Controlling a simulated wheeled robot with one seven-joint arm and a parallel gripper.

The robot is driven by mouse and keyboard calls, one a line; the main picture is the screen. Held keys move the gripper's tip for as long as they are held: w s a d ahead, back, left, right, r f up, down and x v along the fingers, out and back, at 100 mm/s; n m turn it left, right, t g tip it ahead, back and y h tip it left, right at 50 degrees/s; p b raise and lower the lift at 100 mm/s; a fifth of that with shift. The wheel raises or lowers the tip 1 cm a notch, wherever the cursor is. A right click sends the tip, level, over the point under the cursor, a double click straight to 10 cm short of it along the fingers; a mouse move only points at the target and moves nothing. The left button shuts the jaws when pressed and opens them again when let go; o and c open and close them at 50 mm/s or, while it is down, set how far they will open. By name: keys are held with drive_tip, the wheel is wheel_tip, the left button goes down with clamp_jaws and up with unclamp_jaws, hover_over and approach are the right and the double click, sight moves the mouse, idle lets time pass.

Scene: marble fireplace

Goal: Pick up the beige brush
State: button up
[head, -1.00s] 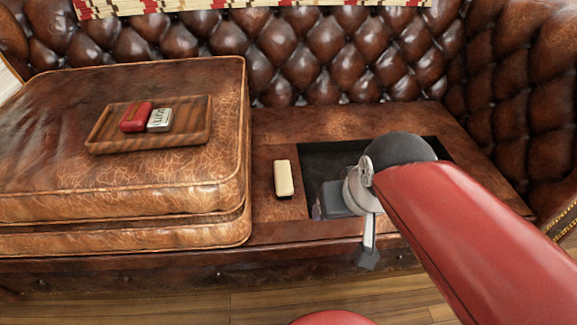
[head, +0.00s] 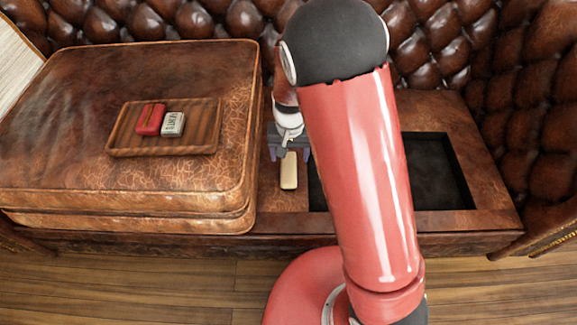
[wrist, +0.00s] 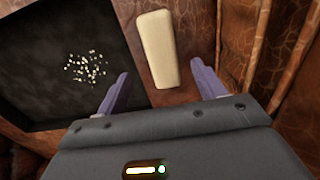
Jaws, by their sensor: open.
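The beige brush (head: 289,172) is a small pale block lying on the brown leather ledge between the stacked cushions and the dark recess. In the wrist view the brush (wrist: 157,49) lies ahead of and partly between my two purple fingertips. My gripper (head: 290,156) is open above the brush's far end in the head view. In the wrist view my gripper (wrist: 158,80) shows its fingers apart on either side of the brush's near end, with nothing held. Whether the fingers are down at the brush's height I cannot tell.
A dark recess (head: 440,165) opens right of the brush; pale crumbs (wrist: 86,68) lie in it. Stacked leather cushions (head: 120,195) rise close on the left, bearing a wooden tray (head: 195,146) with a red block (head: 150,119) and a grey printed block (head: 173,124). A tufted backrest stands behind.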

sight(289, 166)
wheel_tip(289, 166, down, 7)
drive_tip(key=shift+w+a+f, duration=0.15)
idle(0.4)
drive_tip(key=c, duration=1.1)
wheel_tip(289, 166, up, 20)
drive_tip(key=p, duration=0.1)
